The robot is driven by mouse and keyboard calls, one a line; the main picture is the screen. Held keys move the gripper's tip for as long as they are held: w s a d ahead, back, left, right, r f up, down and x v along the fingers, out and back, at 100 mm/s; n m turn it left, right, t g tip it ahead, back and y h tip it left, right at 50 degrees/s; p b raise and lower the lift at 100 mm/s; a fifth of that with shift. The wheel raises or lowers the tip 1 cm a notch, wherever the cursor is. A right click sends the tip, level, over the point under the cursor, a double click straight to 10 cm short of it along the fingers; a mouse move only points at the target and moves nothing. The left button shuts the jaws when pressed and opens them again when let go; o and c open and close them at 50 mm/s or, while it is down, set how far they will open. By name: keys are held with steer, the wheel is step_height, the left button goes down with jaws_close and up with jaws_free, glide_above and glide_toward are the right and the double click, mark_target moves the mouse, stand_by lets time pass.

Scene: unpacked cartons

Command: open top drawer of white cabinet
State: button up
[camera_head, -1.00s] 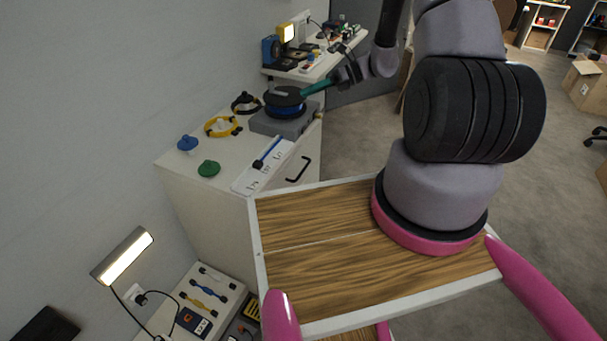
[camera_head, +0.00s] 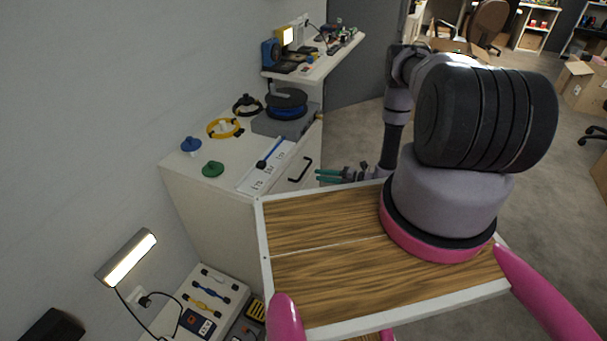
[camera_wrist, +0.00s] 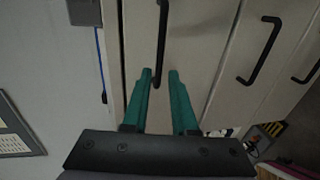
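The white cabinet (camera_head: 205,205) stands left of centre in the head view, its front facing right. The black bar handle (camera_head: 300,169) of its top drawer is just below the counter edge, and the drawer looks shut. In the wrist view this handle (camera_wrist: 162,40) runs down from the upper edge to between my fingertips. My gripper (camera_head: 318,175) is in front of the cabinet, right of the handle. Its two green fingers are apart and empty in the wrist view (camera_wrist: 159,73), one on each side of the handle's near end. Whether they touch it cannot be told.
Two lower handles (camera_wrist: 262,50) (camera_wrist: 308,72) show right of the top one. The cabinet top holds a black-and-blue spool (camera_head: 287,103), a yellow ring (camera_head: 224,128) and a white strip (camera_head: 266,168). A wood-topped surface (camera_head: 325,220) is near. Open floor lies to the right.

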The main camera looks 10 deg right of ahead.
mark_target(303, 173)
steer(key=x, duration=0.8)
steer(key=shift+a, duration=0.1)
jaws_close()
stand_by(1.2)
